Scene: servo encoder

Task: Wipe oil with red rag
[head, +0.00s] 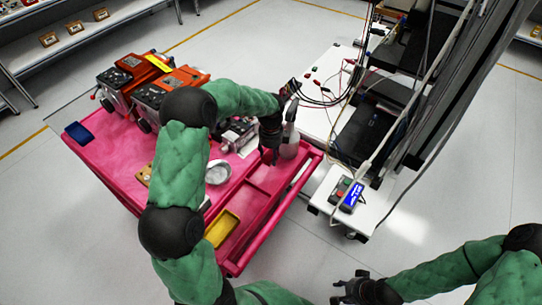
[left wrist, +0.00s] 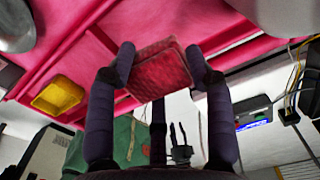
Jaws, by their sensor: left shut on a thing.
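My left gripper (head: 268,152) is above the right part of the pink cart (head: 112,165). In the left wrist view my left gripper (left wrist: 160,68) is shut on a folded red rag (left wrist: 158,72), which sits between its two fingers. No oil can be clearly made out in either view. My right gripper (head: 352,289) is low at the bottom of the head view, away from the cart; its fingers are too small and dark to read.
A round metal bowl (head: 218,172) and a yellow tray (head: 221,229) are on the cart. Orange machines (head: 168,88) stand at its back. A white table (head: 325,120) with wires is to the right.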

